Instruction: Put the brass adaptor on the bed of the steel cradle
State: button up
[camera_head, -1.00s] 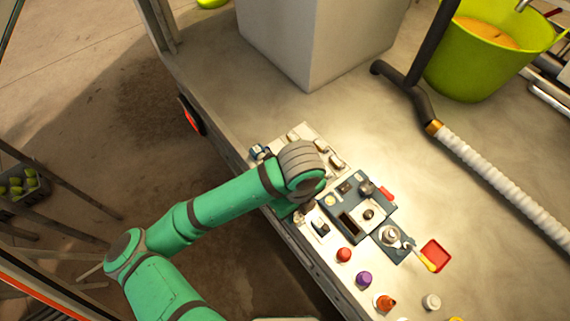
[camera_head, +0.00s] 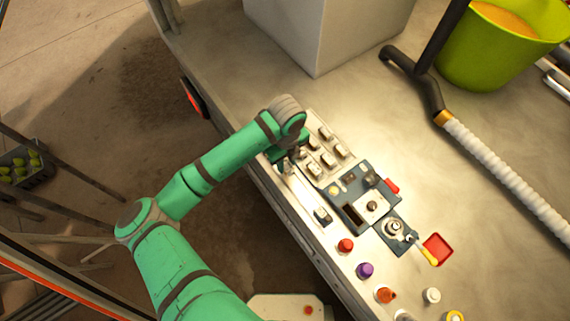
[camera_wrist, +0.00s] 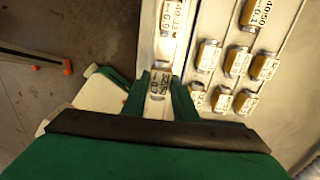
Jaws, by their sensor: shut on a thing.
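My gripper (camera_wrist: 158,84) is shut on a small brass adaptor (camera_wrist: 157,82) with a pale label, which shows between the green fingers in the wrist view. In the head view my gripper (camera_head: 292,156) is over the table's left edge strip, beside the rack of adaptors. The lower end of the held adaptor is hard to see, so I cannot tell whether it touches the strip. A blue fixture with a pale steel plate (camera_head: 380,200) and a small steel block (camera_head: 322,215) sit further down the table; I cannot tell which is the steel cradle.
Several labelled adaptors (camera_wrist: 235,62) stand on the pale rack to the right. Another labelled block (camera_wrist: 170,18) is ahead on the strip. Coloured knobs (camera_head: 365,270), a red tray (camera_head: 438,248), a hose (camera_head: 500,175), a green bucket (camera_head: 490,60) and a large box (camera_head: 320,30) stand around.

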jog(key=shift+w+a+f, duration=0.15)
jog(key=shift+w+f, duration=0.4)
jog(key=shift+f, duration=0.2)
jog(key=shift+w+f, duration=0.1)
jog(key=shift+f, duration=1.5)
jog(key=shift+f, duration=0.15)
jog(key=o, duration=1.1)
jog(key=shift+o, duration=0.2)
